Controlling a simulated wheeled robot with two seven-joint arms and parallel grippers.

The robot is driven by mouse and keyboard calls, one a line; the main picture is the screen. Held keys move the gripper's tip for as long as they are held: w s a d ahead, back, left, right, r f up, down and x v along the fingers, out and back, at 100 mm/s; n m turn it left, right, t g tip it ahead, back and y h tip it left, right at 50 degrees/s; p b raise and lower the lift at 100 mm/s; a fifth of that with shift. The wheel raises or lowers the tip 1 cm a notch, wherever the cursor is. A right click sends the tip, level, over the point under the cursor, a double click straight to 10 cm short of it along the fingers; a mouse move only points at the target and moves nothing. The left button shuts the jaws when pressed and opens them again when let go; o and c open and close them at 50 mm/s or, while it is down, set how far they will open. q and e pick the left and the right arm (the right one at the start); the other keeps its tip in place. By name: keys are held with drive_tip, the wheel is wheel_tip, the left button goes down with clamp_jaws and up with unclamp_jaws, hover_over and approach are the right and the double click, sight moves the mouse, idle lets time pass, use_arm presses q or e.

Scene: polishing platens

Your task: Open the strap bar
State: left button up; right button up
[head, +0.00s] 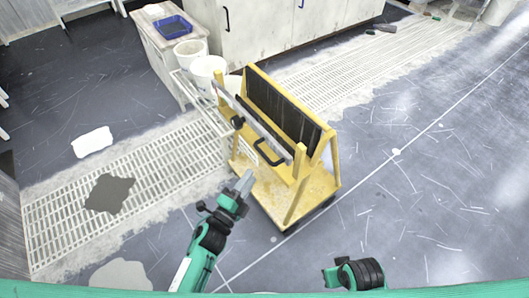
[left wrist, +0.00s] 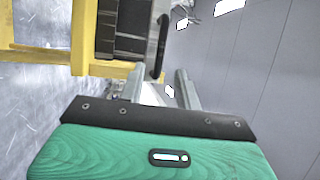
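The strap bar (head: 262,127) is a grey bar across the front of the yellow cart (head: 286,201), in front of dark upright platens (head: 281,105). Its black handle (head: 265,153) sticks out near the bar's right end. The handle (left wrist: 161,46) also shows in the left wrist view, beyond the fingertips, with the grey bar beside it. My left gripper (head: 246,180) is just below and in front of the handle, apart from it. In the left wrist view its fingers (left wrist: 158,82) are spread with nothing between them. My right gripper is not visible; only part of that arm shows at the bottom.
White buckets (head: 207,70) and a cabinet with a blue tray (head: 173,27) stand behind and left of the cart. Floor gratings (head: 130,184) lie to the left, with a dark patch (head: 109,194). Floor right of the cart is clear.

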sight(264, 154)
use_arm(q)
drive_tip(key=x, duration=0.9)
drive_tip(key=shift+w+d, duration=0.15)
drive_tip(key=shift+w, duration=0.05)
clamp_jaws()
